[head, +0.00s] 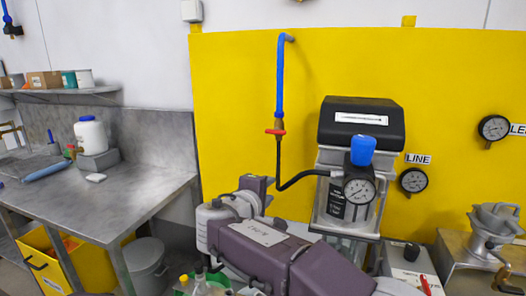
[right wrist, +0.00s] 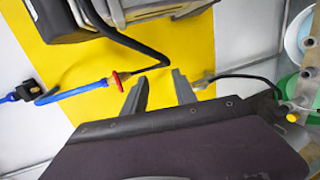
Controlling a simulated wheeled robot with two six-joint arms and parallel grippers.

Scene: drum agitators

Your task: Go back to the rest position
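My right arm reaches across the lower middle of the head view, and its gripper (head: 257,186) is small and partly hidden there by the wrist. In the right wrist view the two fingers of my right gripper (right wrist: 160,82) stand apart with nothing between them, pointing at the yellow panel. My left gripper is in neither view.
The blue hose (head: 280,80) with a red valve handle (head: 276,132) and black hose hangs close to my right gripper. The black-topped agitator unit (head: 361,122) and pressure gauge (head: 359,191) stand to its right. A grey bench (head: 130,200) and yellow bin (head: 85,266) are left.

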